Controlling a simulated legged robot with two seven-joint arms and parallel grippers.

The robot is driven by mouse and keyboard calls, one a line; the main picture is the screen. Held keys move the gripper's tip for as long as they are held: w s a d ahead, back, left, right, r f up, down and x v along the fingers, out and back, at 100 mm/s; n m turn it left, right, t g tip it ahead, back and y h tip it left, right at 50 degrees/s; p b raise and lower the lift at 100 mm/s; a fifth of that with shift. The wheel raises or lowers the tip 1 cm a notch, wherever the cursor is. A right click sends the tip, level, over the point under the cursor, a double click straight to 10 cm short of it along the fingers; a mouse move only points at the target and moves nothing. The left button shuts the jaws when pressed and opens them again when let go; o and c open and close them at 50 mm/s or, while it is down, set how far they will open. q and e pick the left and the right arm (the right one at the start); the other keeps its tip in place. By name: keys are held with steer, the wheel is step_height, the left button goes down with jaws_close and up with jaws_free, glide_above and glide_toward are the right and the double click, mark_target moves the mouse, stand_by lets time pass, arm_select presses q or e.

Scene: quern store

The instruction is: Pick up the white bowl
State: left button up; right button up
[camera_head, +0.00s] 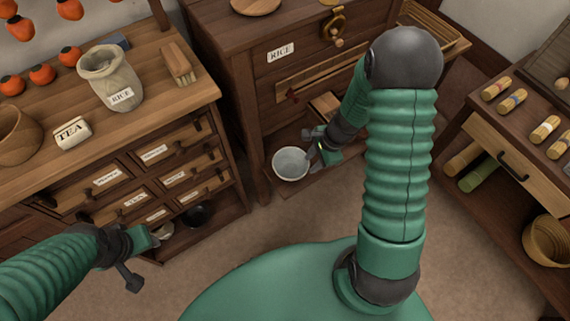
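The white bowl (290,164) sits upright on the low shelf of the middle wooden cabinet, near its front left corner. It looks empty. My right gripper (318,154) is at the bowl's right rim, very close to it or touching. Its fingers are small and partly hidden, so I cannot see whether they grip the rim. My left gripper (148,242) is at the lower left, in front of the left cabinet and far from the white bowl. Its finger opening does not show clearly.
The left cabinet (150,110) carries a rice sack (106,72) and a tea packet (72,133); a dark bowl (198,215) stands on its low shelf. A right-hand table (515,155) holds several rolls. The floor (285,225) before the middle cabinet is clear.

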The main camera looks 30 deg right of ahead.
steer(key=b+x, duration=0.5)
steer(key=x, duration=0.9)
steer(key=shift+w+b, duration=0.15)
steer(key=shift+b, duration=0.2)
arm_select(q)
steer(key=s+x, duration=0.1)
steer(key=x, duration=0.5)
steer(key=shift+f, duration=0.4)
arm_select(e)
steer(key=shift+r, duration=0.1)
steer(key=shift+c, duration=0.6)
arm_select(q)
steer(key=shift+s+a, duration=0.1)
steer(key=shift+s, duration=0.05)
arm_select(e)
jaws_close()
